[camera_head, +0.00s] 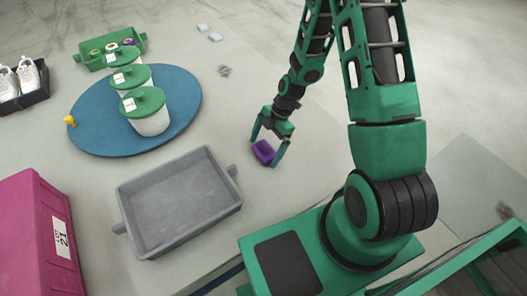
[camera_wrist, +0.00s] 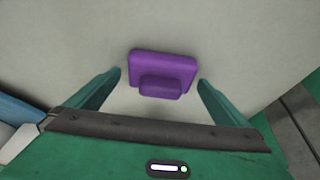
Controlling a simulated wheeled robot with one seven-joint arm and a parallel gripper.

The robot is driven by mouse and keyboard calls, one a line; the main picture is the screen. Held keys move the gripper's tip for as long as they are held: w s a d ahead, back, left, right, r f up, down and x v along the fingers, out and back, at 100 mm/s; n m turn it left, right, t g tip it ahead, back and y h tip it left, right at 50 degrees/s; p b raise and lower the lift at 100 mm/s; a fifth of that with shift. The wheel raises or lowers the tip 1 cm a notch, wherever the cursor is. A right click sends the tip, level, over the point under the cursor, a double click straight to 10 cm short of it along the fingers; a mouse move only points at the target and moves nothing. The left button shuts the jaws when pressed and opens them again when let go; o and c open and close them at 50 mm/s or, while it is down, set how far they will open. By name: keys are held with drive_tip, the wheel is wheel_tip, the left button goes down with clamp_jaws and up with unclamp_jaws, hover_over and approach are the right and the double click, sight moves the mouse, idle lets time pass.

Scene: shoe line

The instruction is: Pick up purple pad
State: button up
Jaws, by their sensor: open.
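The purple pad (camera_head: 264,152) lies on the pale table, to the right of the grey tray. It also shows in the wrist view (camera_wrist: 162,72) as a flat block with a smaller raised grip on its near side. My gripper (camera_head: 268,152) is open around the pad, seen from the head camera. In the wrist view my gripper (camera_wrist: 160,84) has one finger on each side of the pad, with a gap at both sides. I cannot tell how far the fingertips are above the table.
An empty grey tray (camera_head: 226,216) stands left of the pad. A blue round mat (camera_head: 184,112) bears several white tubs with green lids. A green tray (camera_head: 92,63), a dark shoe tray (camera_head: 22,102) and a magenta box (camera_head: 28,235) stand further left. The table around the pad looks clear.

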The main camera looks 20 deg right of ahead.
sight(263, 146)
drive_tip(key=c, duration=1.2)
drive_tip(key=shift+o, duration=0.2)
drive_tip(key=shift+r, duration=0.2)
drive_tip(key=shift+r, duration=0.55)
wheel_tip(263, 146, up, 2)
drive_tip(key=shift+r, duration=0.25)
drive_tip(key=s+a+r, duration=0.7)
drive_tip(key=s+a, duration=0.1)
drive_tip(key=shift+a, duration=0.3)
